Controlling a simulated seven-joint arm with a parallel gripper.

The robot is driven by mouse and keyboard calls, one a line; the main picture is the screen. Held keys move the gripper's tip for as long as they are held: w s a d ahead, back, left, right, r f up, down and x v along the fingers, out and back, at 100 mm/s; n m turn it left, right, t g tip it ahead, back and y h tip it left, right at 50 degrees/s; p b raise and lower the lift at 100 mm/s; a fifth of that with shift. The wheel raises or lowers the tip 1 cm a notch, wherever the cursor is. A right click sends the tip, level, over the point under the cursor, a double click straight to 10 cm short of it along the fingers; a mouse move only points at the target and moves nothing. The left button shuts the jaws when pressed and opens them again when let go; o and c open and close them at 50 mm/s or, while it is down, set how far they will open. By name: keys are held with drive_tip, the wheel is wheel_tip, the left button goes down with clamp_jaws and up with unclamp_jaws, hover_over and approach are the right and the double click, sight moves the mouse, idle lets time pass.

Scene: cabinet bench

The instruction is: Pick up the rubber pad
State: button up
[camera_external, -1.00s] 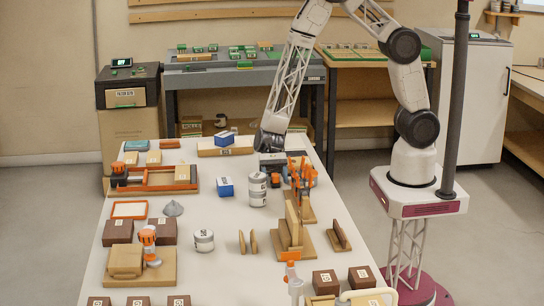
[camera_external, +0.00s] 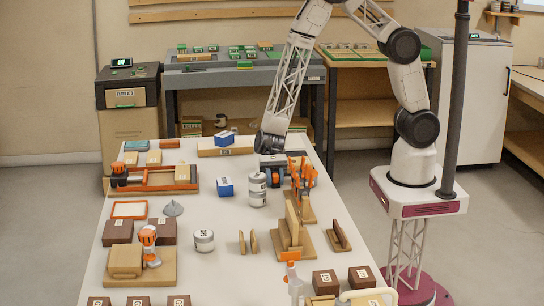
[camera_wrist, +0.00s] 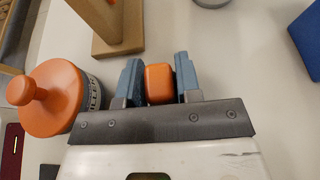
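I cannot tell for sure which item is the rubber pad. A small orange rounded block (camera_wrist: 158,84) lies between the two blue-grey fingers of my gripper (camera_wrist: 159,78) in the wrist view. The fingers stand close on either side of it; a thin gap seems to show on the right, and I cannot tell whether they grip it. In the external view my gripper (camera_external: 272,163) is low over the far right part of the table, with its fingertips partly hidden. A flat teal piece (camera_external: 136,145) lies at the table's far left.
An orange-lidded jar (camera_wrist: 54,97) stands close left of my gripper in the wrist view. Stacked cans (camera_external: 257,190), a blue box (camera_external: 226,187) and an orange-handled tool rack (camera_external: 303,178) are near. A wooden stand (camera_wrist: 112,28) rises ahead. Some table beside the cans is bare.

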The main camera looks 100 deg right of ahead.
sight(276, 174)
drive_tip(key=shift+c, duration=0.8)
drive_tip(key=shift+r, duration=0.1)
drive_tip(key=shift+r, duration=4.95)
drive_tip(key=shift+d, duration=0.1)
